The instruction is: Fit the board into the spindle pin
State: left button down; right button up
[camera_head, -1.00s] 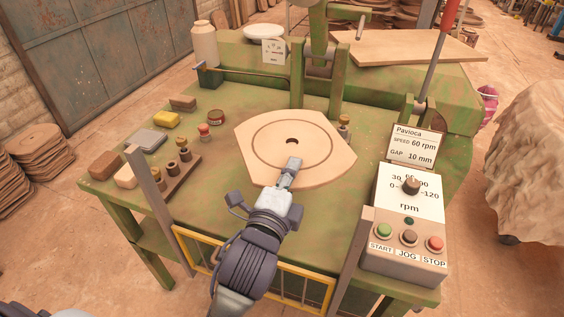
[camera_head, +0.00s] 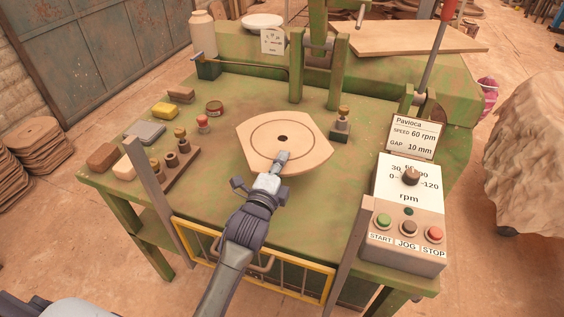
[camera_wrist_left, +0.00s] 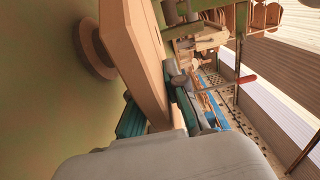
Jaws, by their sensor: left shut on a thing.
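The board (camera_head: 262,143) is a pale wooden plate with cut corners, a ring groove and a dark centre hole, over the middle of the green table. My left gripper (camera_head: 281,159) is shut on its near edge. In the left wrist view the board (camera_wrist_left: 132,48) stands edge-on between the teal fingers (camera_wrist_left: 158,112). There a gap shows between the board and a round brown disc (camera_wrist_left: 88,48) on the green surface. I cannot make out the spindle pin; the board covers that part of the table in the head view. My right gripper is not in view.
A block with several knobs (camera_head: 171,159), a yellow sponge (camera_head: 165,110) and other small items lie left. A small knobbed post (camera_head: 342,122) stands close to the board's right. The control box (camera_head: 405,225) is at right, a yellow rail (camera_head: 290,263) in front.

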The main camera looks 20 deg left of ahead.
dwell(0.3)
pick_arm(q)
jog(key=shift+f+b, duration=0.3)
jog(key=shift+f, duration=0.25)
jog(key=c, duration=1.2)
grip_release()
jog(key=shift+r, duration=0.15)
jog(key=s, duration=1.2)
jog(key=shift+a+r, duration=0.2)
jog(key=shift+r, duration=0.15)
